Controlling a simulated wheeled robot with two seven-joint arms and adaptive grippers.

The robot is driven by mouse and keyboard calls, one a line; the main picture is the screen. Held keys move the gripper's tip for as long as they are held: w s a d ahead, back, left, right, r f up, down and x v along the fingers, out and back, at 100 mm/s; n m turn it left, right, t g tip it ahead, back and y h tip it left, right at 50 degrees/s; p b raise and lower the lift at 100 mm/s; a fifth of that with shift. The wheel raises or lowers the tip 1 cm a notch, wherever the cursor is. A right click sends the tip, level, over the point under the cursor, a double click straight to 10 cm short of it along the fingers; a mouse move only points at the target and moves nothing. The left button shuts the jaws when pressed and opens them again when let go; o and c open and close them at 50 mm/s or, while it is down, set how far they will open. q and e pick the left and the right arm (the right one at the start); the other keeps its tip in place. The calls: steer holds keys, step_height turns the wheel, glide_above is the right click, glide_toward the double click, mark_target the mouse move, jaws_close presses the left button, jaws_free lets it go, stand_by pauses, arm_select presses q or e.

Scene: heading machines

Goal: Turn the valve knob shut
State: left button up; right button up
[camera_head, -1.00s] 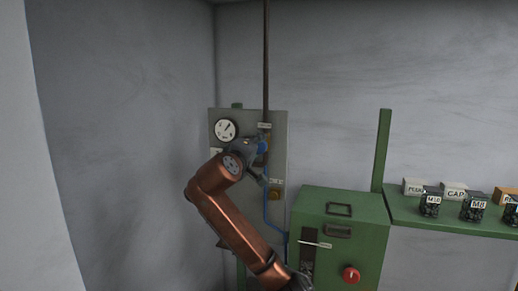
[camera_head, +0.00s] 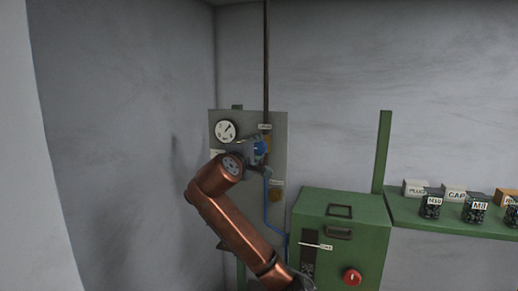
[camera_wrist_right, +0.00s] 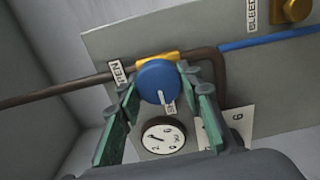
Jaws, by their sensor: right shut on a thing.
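The blue round valve knob (camera_head: 260,146) is on the grey wall panel (camera_head: 280,125), partly behind my right gripper (camera_head: 257,153). In the right wrist view the knob (camera_wrist_right: 158,78) sits between the green-padded fingers of my right gripper (camera_wrist_right: 160,88), which is shut on it. A white pointer line on the knob runs down in that view, towards a mostly hidden label. Another label (camera_wrist_right: 117,72), reading "PEN" where visible, is left of the knob. My left gripper is not in view.
A white dial gauge (camera_head: 226,131) is close to the knob; it also shows in the wrist view (camera_wrist_right: 163,136). A blue pipe (camera_head: 267,210) runs down the panel. A green cabinet (camera_head: 345,210) with a red button (camera_head: 351,277) stands at right, beside a green shelf (camera_head: 410,219).

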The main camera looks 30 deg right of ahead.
steer(key=o, duration=1.1)
steer(key=shift+a, duration=0.1)
steer(key=shift+o, duration=0.3)
steer(key=v, duration=1.2)
